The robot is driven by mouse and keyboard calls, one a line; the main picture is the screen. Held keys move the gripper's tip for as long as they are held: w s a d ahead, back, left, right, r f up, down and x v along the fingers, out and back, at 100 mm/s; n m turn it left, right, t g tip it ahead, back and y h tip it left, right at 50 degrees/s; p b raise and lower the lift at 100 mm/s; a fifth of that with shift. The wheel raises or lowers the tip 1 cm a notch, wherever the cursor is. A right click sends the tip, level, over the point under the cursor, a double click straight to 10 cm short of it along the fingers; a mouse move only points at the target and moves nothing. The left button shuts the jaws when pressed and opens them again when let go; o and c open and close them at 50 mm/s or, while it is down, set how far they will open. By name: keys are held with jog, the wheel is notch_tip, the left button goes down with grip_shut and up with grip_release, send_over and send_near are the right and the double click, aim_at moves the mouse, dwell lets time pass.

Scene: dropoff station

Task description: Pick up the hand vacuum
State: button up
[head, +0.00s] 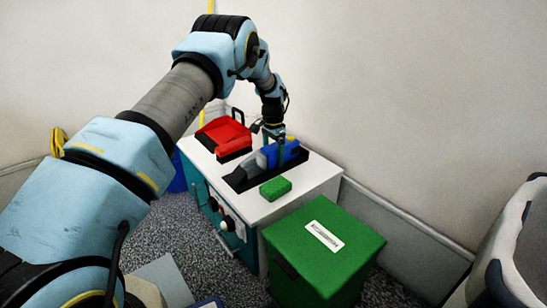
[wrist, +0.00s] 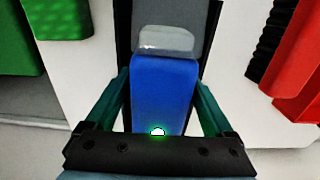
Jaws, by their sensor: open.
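The hand vacuum (head: 287,151) is blue with a grey, partly clear front. It lies in a dark recess in the white top of the station. In the wrist view its blue body (wrist: 163,90) fills the middle, with a clear grey part beyond it. My gripper (head: 272,148) is over the vacuum, pointing down. In the wrist view its two green fingers (wrist: 163,95) stand open on either side of the blue body. Small gaps seem to remain between fingers and body. In the head view the gripper hides part of the vacuum.
A red dustpan-like object (head: 222,134) lies left of the vacuum on the station top (head: 312,180). A green sponge (head: 275,188) lies in front of it. A green box (head: 300,262) with a white label stands before the station. Walls close in behind.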

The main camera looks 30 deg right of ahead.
dwell(0.3)
grip_shut()
dwell(0.6)
